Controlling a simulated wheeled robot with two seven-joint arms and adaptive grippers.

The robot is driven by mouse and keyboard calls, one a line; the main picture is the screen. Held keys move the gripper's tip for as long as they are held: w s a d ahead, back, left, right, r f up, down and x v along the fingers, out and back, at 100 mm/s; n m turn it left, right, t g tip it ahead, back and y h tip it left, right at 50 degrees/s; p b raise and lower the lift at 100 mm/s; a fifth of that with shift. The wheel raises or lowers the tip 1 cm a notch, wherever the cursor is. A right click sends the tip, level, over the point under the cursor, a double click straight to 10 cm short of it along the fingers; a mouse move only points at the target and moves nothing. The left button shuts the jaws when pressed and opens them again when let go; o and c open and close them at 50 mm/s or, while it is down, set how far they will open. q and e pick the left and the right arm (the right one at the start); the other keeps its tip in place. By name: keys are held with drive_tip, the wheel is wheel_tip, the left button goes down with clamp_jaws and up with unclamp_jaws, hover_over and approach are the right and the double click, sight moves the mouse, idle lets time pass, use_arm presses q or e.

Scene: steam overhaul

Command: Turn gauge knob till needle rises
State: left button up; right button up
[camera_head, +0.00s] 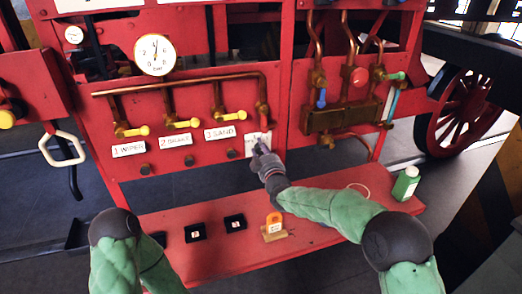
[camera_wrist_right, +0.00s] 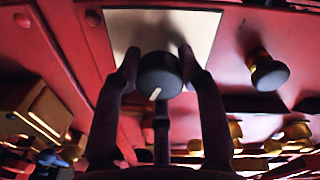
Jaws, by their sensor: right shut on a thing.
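The round white gauge (camera_head: 155,54) is on the red panel at the upper left of the head view. Its dark needle stands near upright; the exact reading is too small to tell. The black gauge knob (camera_wrist_right: 159,76) with a pale pointer mark sits on a cream plate (camera_wrist_right: 190,27) in the right wrist view. The pointer mark slants toward the lower left. My right gripper (camera_head: 257,147) is at the plate below the copper pipe, its fingers (camera_wrist_right: 158,60) shut on both sides of the knob. The knob is hidden by my gripper in the head view. My left gripper is out of view.
Yellow-handled valves (camera_head: 183,123) stand left of my right gripper, above white labels. Copper piping with a brass block (camera_head: 328,118) is to the right.

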drive_tip(key=shift+f+n, duration=0.15)
drive_tip(key=shift+n, duration=0.15)
drive_tip(key=o, duration=1.2)
drive_tip(key=shift+c, duration=0.2)
drive_tip(key=shift+s, duration=0.1)
drive_tip(key=v, duration=1.1)
drive_tip(key=shift+s+d, duration=0.2)
drive_tip(key=shift+s, duration=0.15)
